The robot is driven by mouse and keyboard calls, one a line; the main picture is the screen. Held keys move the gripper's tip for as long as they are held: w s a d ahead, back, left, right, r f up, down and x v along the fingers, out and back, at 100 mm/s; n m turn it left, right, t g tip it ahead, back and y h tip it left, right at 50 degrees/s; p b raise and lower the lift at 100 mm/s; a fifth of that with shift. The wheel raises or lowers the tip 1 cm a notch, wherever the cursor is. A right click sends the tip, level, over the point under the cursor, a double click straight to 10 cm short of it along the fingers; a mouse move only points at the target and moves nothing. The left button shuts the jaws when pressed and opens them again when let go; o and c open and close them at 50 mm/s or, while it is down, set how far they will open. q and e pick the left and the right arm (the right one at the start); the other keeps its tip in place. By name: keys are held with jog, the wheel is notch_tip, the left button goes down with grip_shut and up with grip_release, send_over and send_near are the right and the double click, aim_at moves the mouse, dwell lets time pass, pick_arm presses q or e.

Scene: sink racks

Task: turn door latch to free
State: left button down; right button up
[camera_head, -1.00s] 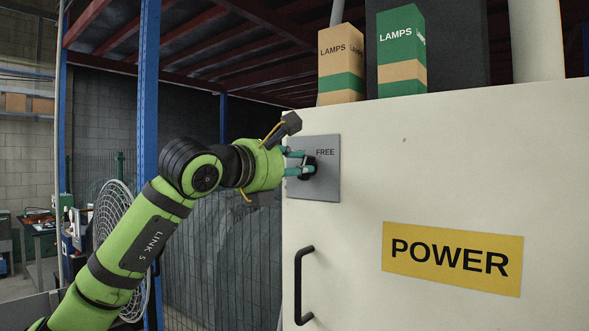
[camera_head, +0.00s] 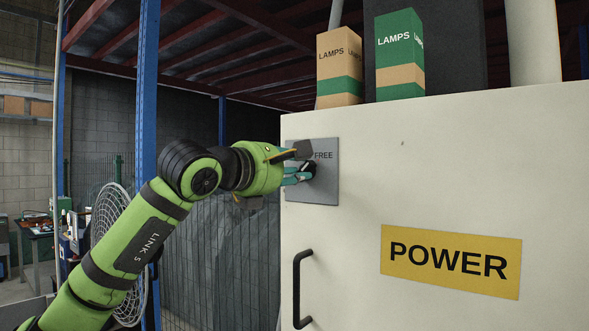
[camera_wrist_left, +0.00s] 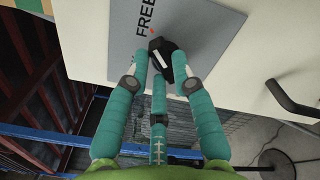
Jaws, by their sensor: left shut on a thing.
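The door latch (camera_head: 311,167) is a small black knob on a grey plate (camera_head: 327,188) at the upper left of the cream cabinet door. The plate carries the word FREE. In the left wrist view the latch (camera_wrist_left: 174,66) shows a white line, and a small red mark lies near the word FREE. My left gripper (camera_head: 300,174) has its teal fingers closed around the latch. The wrist view also shows the fingertips of this gripper (camera_wrist_left: 161,62) on either side of the knob. Part of the latch is hidden by the fingers. My right gripper is out of view.
A black door handle (camera_head: 298,290) sticks out below the plate. A yellow POWER sign (camera_head: 450,262) is on the door. Two LAMPS boxes (camera_head: 339,66) (camera_head: 400,52) stand on the cabinet top. A blue post (camera_head: 147,90) and a white fan (camera_head: 110,220) are behind my left arm.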

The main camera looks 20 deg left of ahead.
pick_arm(q)
jog(key=c, duration=1)
grip_release()
jog(key=shift+c, duration=0.2)
jog(key=v, duration=1.2)
jog(key=shift+r, duration=0.1)
